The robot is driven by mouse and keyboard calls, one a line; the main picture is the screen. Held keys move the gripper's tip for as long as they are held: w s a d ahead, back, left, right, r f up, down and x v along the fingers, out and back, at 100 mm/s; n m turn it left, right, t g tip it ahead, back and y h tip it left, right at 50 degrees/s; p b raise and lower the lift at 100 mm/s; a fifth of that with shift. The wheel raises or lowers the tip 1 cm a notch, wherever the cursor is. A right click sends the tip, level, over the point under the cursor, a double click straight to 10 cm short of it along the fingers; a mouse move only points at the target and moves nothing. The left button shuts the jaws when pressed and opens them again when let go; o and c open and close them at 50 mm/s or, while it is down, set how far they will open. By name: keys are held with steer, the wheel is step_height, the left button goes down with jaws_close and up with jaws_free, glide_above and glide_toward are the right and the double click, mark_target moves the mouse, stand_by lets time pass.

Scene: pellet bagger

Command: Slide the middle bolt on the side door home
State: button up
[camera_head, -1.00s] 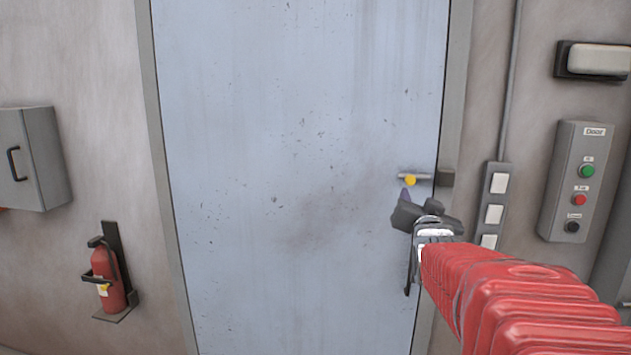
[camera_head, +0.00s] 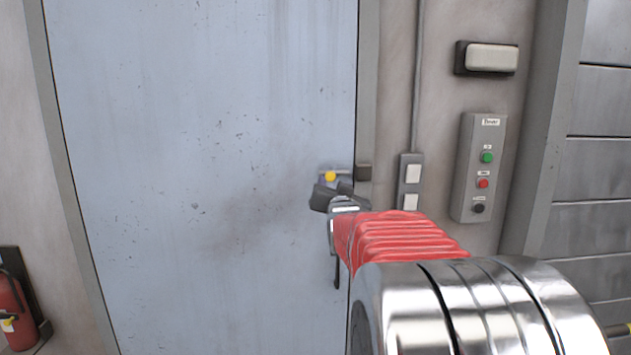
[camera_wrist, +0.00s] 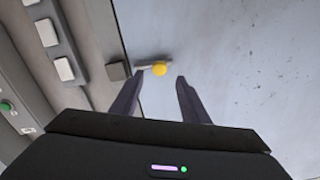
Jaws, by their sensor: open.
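The bolt (camera_head: 330,176) has a yellow knob and a short metal rod on the right edge of the pale blue side door (camera_head: 200,150). A dark keeper block (camera_head: 363,172) sits on the frame to its right. In the wrist view the yellow knob (camera_wrist: 159,68) lies ahead, between the lines of my two fingers, with the keeper (camera_wrist: 118,71) to its left. My gripper (camera_head: 325,190) is open and empty, just below the knob in the head view; the wrist view also shows its fingers (camera_wrist: 157,90) apart. I cannot tell whether a finger touches the knob.
Right of the door are a strip of white switches (camera_head: 412,175), a control box (camera_head: 479,167) with green, red and black buttons, and a lamp (camera_head: 490,58). A fire extinguisher (camera_head: 12,305) stands at lower left. The door face is clear.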

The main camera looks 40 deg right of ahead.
mark_target(330, 178)
steer(key=shift+x, duration=3.25)
steer(key=shift+c, duration=0.2)
jaws_close()
